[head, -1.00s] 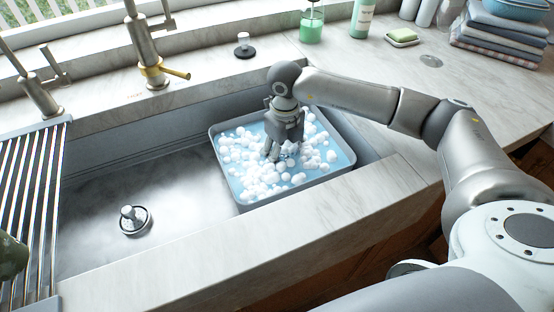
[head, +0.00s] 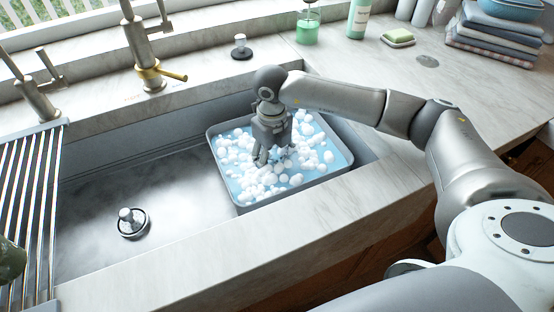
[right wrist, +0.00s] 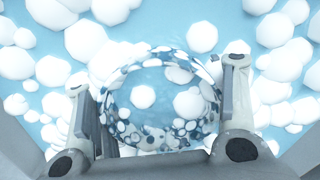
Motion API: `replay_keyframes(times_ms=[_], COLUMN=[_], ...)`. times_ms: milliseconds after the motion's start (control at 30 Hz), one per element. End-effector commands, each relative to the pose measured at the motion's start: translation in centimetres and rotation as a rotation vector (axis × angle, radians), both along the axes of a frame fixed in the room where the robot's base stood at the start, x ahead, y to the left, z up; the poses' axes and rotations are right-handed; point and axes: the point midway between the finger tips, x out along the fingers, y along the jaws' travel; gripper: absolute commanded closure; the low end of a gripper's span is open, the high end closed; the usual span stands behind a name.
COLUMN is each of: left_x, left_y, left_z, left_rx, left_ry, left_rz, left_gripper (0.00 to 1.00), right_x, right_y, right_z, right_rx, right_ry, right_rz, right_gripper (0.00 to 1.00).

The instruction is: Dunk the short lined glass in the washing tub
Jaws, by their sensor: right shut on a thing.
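The washing tub (head: 350,166) is a grey rectangular basin of blue water with white suds, set in the right part of the sink. My right gripper (head: 268,160) points down into the tub at the suds. In the right wrist view my right gripper (right wrist: 162,100) has its fingers on either side of the clear glass (right wrist: 160,95), shut on it. The glass is see-through with suds and water showing through it; its lines cannot be made out. In the head view the glass is mostly hidden by the fingers and foam. My left gripper is not in view.
The sink's left part (head: 90,200) is bare except for a drain stopper (head: 132,220). A drying rack (head: 28,215) lies at the left.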

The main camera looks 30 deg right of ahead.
Motion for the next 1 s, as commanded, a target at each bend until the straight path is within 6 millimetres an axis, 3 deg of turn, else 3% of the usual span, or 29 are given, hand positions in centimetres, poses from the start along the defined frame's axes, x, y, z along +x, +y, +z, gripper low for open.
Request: replay_keyframes(times_ms=[367,1000], left_x=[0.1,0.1], left_y=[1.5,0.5], left_z=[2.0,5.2], left_rx=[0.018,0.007], left_ry=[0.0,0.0], left_rz=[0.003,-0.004], left_gripper=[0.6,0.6], right_x=[0.1,0.1], right_y=[0.0,0.0], right_z=[3.1,8.2], right_rx=[0.001,0.001], right_ry=[-0.003,-0.003], right_rz=[-0.001,0.0], right_gripper=[0.69,0.69])
